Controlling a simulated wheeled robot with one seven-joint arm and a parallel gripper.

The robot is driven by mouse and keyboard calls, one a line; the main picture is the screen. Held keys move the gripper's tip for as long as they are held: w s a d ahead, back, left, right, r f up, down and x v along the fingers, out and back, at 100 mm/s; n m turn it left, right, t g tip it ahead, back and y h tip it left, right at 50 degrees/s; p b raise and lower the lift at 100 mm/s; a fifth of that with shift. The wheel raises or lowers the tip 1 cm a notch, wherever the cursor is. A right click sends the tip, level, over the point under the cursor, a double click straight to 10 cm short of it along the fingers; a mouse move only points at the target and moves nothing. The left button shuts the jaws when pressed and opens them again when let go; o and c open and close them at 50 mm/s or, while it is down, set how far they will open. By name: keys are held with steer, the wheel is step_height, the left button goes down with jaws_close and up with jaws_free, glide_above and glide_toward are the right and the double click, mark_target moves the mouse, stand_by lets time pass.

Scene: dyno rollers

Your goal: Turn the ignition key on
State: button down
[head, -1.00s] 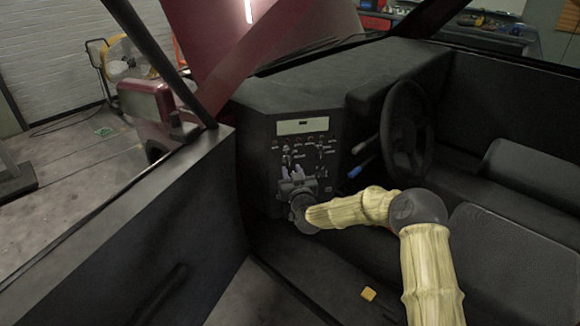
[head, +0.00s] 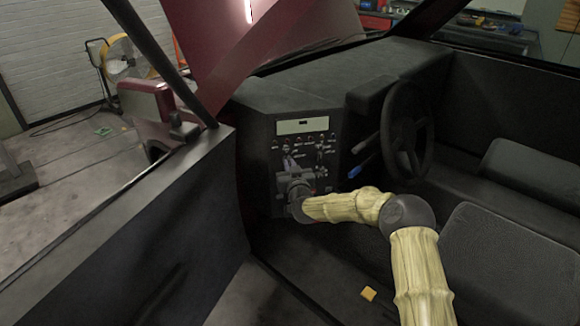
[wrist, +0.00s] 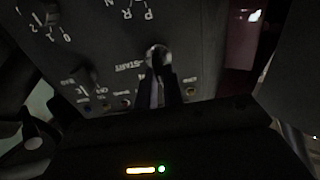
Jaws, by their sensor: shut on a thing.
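The ignition key (wrist: 158,52) shows in the wrist view as a small bright piece on the dark dash panel, beside a START label. My gripper (wrist: 161,75) has its two fingers shut on it, and they hide most of the key. The key's turn angle cannot be told. In the head view my gripper (head: 288,163) is against the dash panel (head: 262,150), left of the steering wheel (head: 407,130). The key cannot be made out there.
Knobs and small switches surround the key; a selector knob (wrist: 85,75) is to the left in the wrist view. A blue-tipped lever (head: 355,171) juts out beside the panel. The open door (head: 120,240) is at left, the seat (head: 500,255) at right.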

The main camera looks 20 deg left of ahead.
steer(key=shift+f+m+b, duration=0.1)
steer(key=shift+m+b, duration=0.3)
steer(key=m+b, duration=0.4)
steer(key=m, duration=0.1)
steer(key=m+b, duration=0.3)
steer(key=shift+w+d, duration=0.15)
steer(key=shift+d, duration=0.15)
stand_by(0.3)
steer(key=c, duration=1.6)
jaws_free()
steer(key=shift+a, duration=0.1)
steer(key=shift+o, duration=0.4)
steer(key=shift+d, duration=0.2)
